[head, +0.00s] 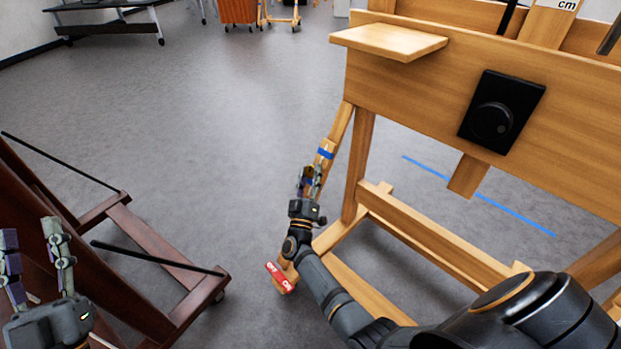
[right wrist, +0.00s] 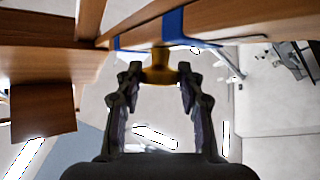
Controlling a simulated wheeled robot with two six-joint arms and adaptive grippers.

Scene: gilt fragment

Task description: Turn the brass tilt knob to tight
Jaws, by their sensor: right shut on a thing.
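The brass tilt knob (right wrist: 159,72) shows in the right wrist view as a yellow piece below a wooden beam with blue bands (right wrist: 173,28). My right gripper (right wrist: 158,82) is shut on it, with one finger on each side. In the head view my right gripper (head: 313,172) is at the slanted wooden strut with a blue band (head: 326,153), at the easel's left side. The knob itself is hidden there by the fingers. I cannot read the knob's turn angle. My left gripper (head: 34,240) is open and empty at the lower left.
The wooden easel (head: 400,85) carries a small shelf (head: 390,41) and a black plate with a round dial (head: 502,115). A red label with white lettering (head: 281,277) is low beside my right arm. A dark wooden stand (head: 150,255) is at left. Open floor lies between.

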